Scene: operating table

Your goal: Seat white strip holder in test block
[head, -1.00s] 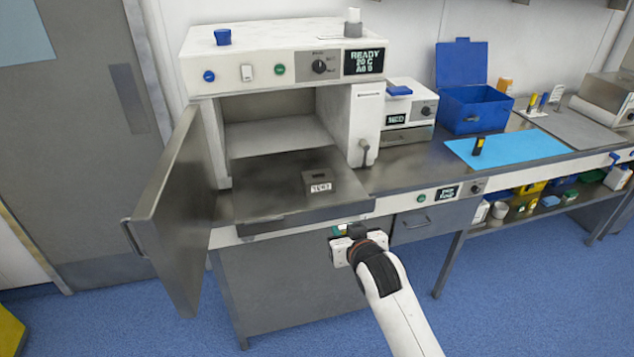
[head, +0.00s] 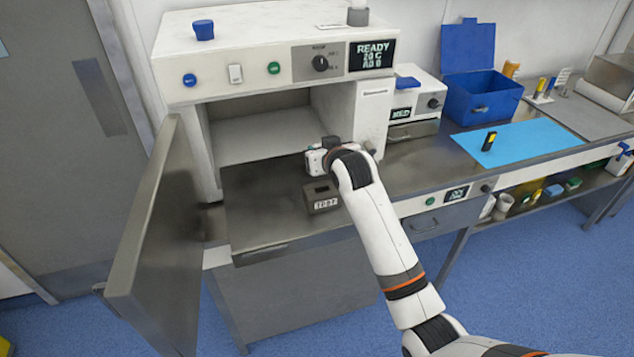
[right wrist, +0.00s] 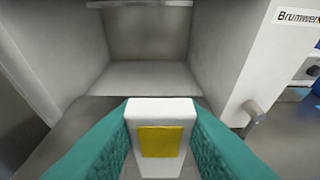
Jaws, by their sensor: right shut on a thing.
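The test block (head: 320,197) is a small dark grey block with a slot in its top and a white label. It sits on the pulled-out metal tray (head: 262,218) in front of the open chamber. My right gripper (head: 318,160) is above and behind the block, partly hidden by my own wrist. In the right wrist view its teal fingers (right wrist: 160,130) are shut on the white strip holder (right wrist: 161,110), which shows a yellow square on its face. The holder faces the chamber opening; the block does not show in that view. My left gripper is not in view.
The chamber's metal door (head: 160,235) stands open on the left. The chamber (head: 265,130) is empty where visible. A lever handle (right wrist: 253,112) sticks out at its right. A blue mat (head: 515,143) with a dark yellow-topped item (head: 489,141) and a blue box (head: 480,102) are farther right.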

